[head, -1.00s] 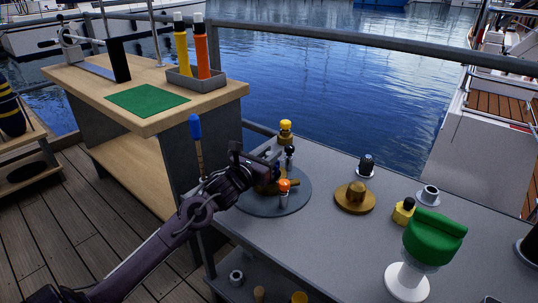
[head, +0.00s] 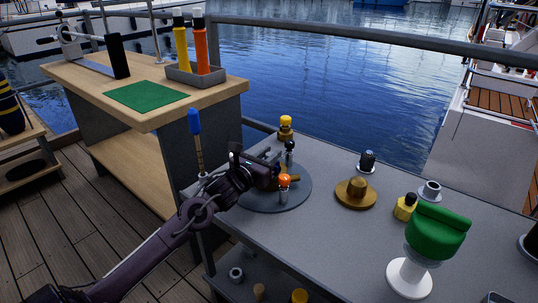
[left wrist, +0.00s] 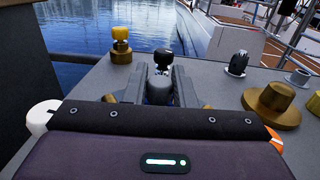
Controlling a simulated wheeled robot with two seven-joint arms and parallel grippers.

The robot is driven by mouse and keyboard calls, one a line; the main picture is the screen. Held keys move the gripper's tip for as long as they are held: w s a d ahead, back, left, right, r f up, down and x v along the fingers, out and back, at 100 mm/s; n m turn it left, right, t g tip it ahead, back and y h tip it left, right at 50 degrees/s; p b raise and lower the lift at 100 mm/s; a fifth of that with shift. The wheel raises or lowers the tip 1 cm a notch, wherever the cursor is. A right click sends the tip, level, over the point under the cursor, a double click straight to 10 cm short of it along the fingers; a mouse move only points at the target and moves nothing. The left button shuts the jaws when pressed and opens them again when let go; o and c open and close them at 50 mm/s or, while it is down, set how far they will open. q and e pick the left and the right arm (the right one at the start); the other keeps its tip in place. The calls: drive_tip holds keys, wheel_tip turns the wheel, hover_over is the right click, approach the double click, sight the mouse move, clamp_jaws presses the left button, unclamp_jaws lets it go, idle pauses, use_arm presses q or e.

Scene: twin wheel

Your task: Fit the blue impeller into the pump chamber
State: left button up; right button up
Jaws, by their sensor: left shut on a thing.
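My left gripper (head: 276,166) is over the grey round plate (head: 250,203) on the bench. Brass parts and an orange-topped piece (head: 285,180) sit on the plate, partly hidden by the gripper. No clearly blue impeller stands out; a dark, ribbed piece on a pale base (head: 367,161) stands farther right, perhaps navy. I cannot tell which part is the pump chamber. My right gripper is out of view.
A yellow-topped brass piece (head: 286,126) stands behind the plate. The bench between brass disc and front edge is clear.

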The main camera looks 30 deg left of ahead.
use_arm(q)
drive_tip(key=shift+f+b, duration=0.9)
drive_tip(key=shift+f, duration=0.25)
drive_tip(key=o, duration=1.1)
drive_tip(key=shift+c, duration=0.2)
drive_tip(key=shift+s, duration=0.1)
drive_tip(key=shift+s+p, duration=0.8)
drive_tip(key=shift+s, duration=3)
